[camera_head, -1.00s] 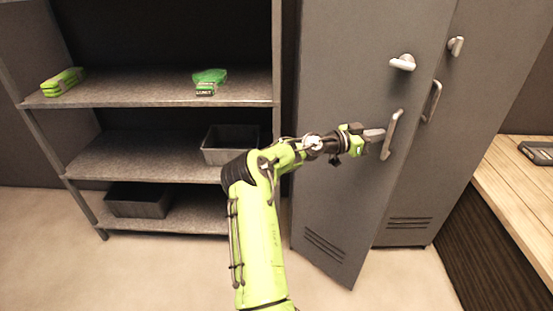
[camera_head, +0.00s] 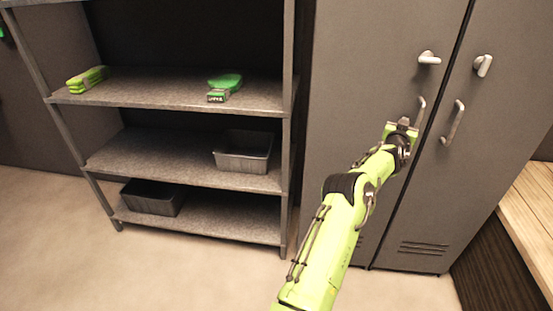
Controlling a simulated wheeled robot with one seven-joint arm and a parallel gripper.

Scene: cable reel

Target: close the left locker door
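The left locker door (camera_head: 365,75) is grey and now stands flush, or nearly flush, beside the right locker door (camera_head: 492,130), with a thin dark gap between them. The left door has a latch knob (camera_head: 429,58) and, below it, an upright bar handle (camera_head: 420,112). My gripper (camera_head: 410,127) is at the left door's bar handle, low on it. The fingers are small and partly hidden by my wrist, so I cannot tell whether they grip the handle. My green arm covers the lower part of the left door.
The right door has its own knob (camera_head: 482,66) and bar handle (camera_head: 453,122). A grey shelf unit (camera_head: 180,178) with dark bins (camera_head: 243,152) and green items stands at left. A wooden bench (camera_head: 535,200) is at right. The floor at left front is clear.

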